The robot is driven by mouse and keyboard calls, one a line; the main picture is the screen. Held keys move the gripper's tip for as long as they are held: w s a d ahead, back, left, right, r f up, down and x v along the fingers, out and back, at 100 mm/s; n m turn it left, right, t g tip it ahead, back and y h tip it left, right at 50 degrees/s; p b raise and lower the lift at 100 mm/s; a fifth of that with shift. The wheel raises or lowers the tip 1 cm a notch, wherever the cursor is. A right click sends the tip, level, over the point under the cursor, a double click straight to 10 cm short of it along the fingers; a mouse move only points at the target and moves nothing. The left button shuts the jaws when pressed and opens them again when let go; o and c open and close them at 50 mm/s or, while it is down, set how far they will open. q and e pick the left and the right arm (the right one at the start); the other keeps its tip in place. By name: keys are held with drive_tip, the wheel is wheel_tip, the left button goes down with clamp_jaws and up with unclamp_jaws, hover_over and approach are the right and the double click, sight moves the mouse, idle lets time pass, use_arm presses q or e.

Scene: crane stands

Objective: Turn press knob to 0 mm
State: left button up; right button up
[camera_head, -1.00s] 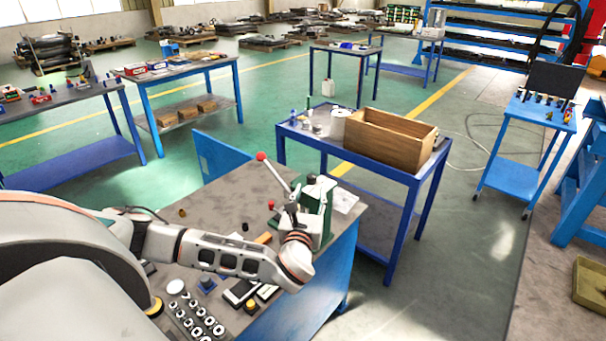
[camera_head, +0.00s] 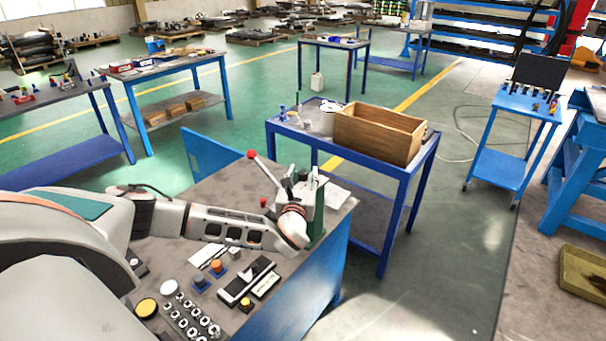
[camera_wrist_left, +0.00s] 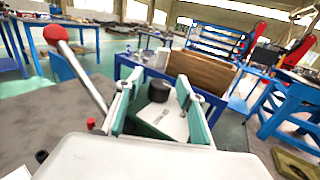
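The press (camera_head: 318,230) is a green column at the right corner of the near bench. Its lever has a red ball (camera_head: 252,154), which also shows in the left wrist view (camera_wrist_left: 56,33). My left gripper (camera_head: 303,184) is at the press and hides much of it. In the left wrist view, its two green-padded fingers (camera_wrist_left: 160,80) stand apart. A black round knob (camera_wrist_left: 158,91) appears between them, with a second dark part (camera_wrist_left: 184,92) by the right finger. I cannot tell whether either finger touches the knob. The press scale cannot be read. My right gripper is out of view.
The near bench (camera_head: 225,185) carries a black-and-white device (camera_head: 248,281), a yellow button (camera_head: 146,307) and several small round parts. A blue table (camera_head: 400,170) with a wooden box (camera_head: 380,133) stands behind the press.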

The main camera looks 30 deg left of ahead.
use_arm(q)
clamp_jaws()
